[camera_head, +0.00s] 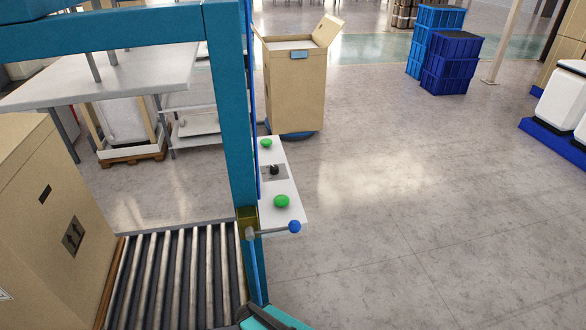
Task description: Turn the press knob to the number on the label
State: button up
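The press knob (274,170) is a small black knob on a dark square plate. It sits on a white control panel (290,215) fixed beside the teal press frame (230,110). A green button (266,143) is above the knob and another green button (282,201) is below it. The knob's markings are too small to read. No readable number shows on any label; a large cardboard box (85,200) at the left carries dark printed marks, and a white label is cut off at the left edge. My gripper cannot be made out in this view.
A lever with a blue ball (294,227) sticks out below the panel. A roller conveyor (180,275) runs at the lower left. A tall open carton (295,90) stands behind the panel, and blue crates (450,65) stand farther back.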

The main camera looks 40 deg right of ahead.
aim_at(273, 170)
jog(key=z, duration=0.75)
jog(key=k, duration=0.95)
jog(key=u, duration=0.05)
jog(key=i, duration=0.75)
